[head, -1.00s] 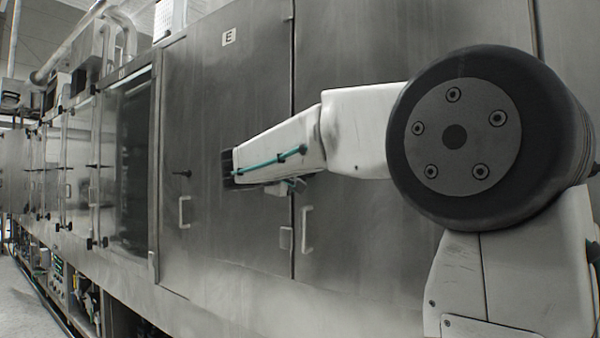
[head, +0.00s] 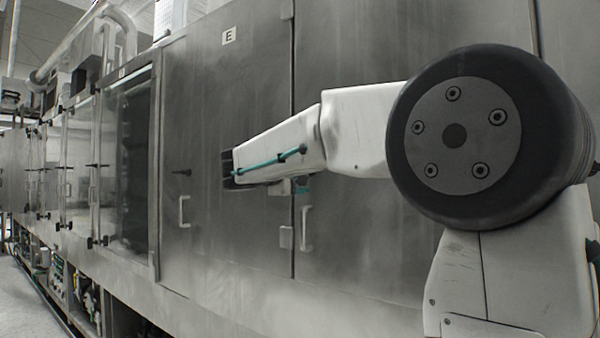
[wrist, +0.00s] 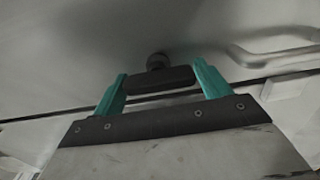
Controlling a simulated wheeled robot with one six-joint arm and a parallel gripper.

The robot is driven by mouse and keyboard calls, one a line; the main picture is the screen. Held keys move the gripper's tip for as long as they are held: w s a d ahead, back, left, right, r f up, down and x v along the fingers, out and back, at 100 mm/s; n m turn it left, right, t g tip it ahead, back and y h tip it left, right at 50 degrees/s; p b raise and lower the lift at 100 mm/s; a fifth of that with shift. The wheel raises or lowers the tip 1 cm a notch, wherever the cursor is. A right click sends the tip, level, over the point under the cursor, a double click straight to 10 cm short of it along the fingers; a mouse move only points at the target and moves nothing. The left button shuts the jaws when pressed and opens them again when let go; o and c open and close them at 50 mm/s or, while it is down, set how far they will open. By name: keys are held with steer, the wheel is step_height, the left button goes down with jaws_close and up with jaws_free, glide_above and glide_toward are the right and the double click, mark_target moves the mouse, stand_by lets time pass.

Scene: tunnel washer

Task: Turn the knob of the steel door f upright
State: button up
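The knob (wrist: 150,82) of the steel door is a dark crossbar on a short round stem, seen in the wrist view. My gripper (wrist: 160,72) has one teal finger at each end of the bar, and the fingers look closed against those ends. The bar lies about parallel to the door seam beside it, so it looks upright. In the head view my gripper (head: 302,186) is small beside the door seam, at the left edge of the steel door (head: 400,235) right of door E. There the knob is hidden behind it.
A bar handle (head: 306,229) sits just below my gripper, with a latch plate (head: 286,238) to its left. Door E (head: 230,90) has its own black knob (head: 182,172), lying level, and a handle (head: 184,211). More glazed doors continue to the left.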

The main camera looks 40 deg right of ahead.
steer(key=shift+o, duration=0.6)
steer(key=shift+a, duration=0.1)
steer(key=v, duration=0.7)
steer(key=shift+s+a, duration=0.15)
steer(key=shift+a, duration=0.1)
steer(key=s+a+f+g+y, duration=0.15)
steer(key=s+f+y, duration=0.35)
steer(key=f, duration=0.5)
steer(key=s+a+f+g+y, duration=0.1)
steer(key=s+f+g+y, duration=0.15)
steer(key=s+f, duration=0.6)
steer(key=s+a+f+m+y, duration=0.2)
steer(key=s+a+f+y, duration=0.2)
steer(key=s+f, duration=0.3)
steer(key=s+a+f+m+y, duration=0.2)
steer(key=s+a+f+y, duration=0.3)
steer(key=s+f, duration=0.3)
steer(key=s, duration=0.4)
steer(key=shift+s+a+f+g, duration=0.2)
steer(key=shift+s+a+g, duration=0.05)
steer(key=shift+a+g, duration=0.15)
